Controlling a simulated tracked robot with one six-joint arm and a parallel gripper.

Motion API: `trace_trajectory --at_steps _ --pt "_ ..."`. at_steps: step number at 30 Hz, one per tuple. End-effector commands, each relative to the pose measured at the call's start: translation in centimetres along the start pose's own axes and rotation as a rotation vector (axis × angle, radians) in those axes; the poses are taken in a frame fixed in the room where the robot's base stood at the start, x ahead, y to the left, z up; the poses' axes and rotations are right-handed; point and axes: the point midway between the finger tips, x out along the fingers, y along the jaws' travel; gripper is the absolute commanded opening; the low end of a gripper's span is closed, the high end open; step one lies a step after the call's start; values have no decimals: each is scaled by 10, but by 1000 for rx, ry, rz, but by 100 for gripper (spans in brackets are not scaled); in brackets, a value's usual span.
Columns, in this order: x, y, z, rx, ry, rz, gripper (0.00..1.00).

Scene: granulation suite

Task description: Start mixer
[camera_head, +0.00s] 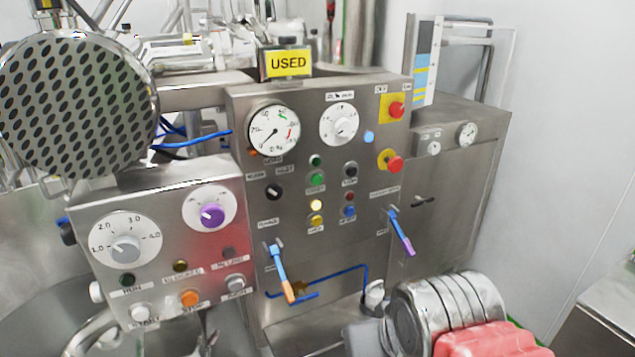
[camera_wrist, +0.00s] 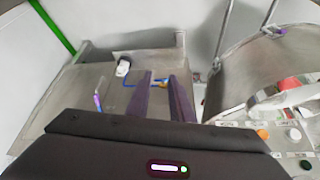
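The lower left control box (camera_head: 165,245) has a white dial with a grey knob (camera_head: 125,248) and one with a purple knob (camera_head: 211,215). Below are a dark RUN lamp (camera_head: 127,280), a pale button labelled START (camera_head: 145,313), an orange STOP button (camera_head: 190,299) and a grey button (camera_head: 235,284). The larger steel panel (camera_head: 250,215) carries another green button (camera_head: 317,179) and a lit yellow lamp (camera_head: 316,204). My gripper (camera_wrist: 162,80) shows only in the wrist view, its two dark purple fingers apart and nothing between them. A box with small buttons (camera_wrist: 300,148) shows there at right.
Two red emergency buttons (camera_head: 396,110) sit on yellow plates. An orange-tipped lever (camera_head: 280,272) and a purple-tipped lever (camera_head: 400,232) stick out from the large panel. A perforated round metal part (camera_head: 75,105) stands at upper left. A yellow USED sign (camera_head: 287,63) tops the panel.

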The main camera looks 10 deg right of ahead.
Motion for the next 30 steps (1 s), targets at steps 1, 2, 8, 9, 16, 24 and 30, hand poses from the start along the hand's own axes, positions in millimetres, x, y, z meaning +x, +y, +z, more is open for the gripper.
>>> trace_trajectory --at_steps 1,2,8,9,16,24,30 --pt "0 0 0 0 0 0 17" --pt "0 0 0 0 0 0 15" --pt "0 0 0 0 0 0 1" --pt "0 0 0 0 0 0 0" --pt "0 0 0 0 0 0 0" --pt "0 0 0 0 0 0 0" --pt "0 0 0 0 0 0 0"
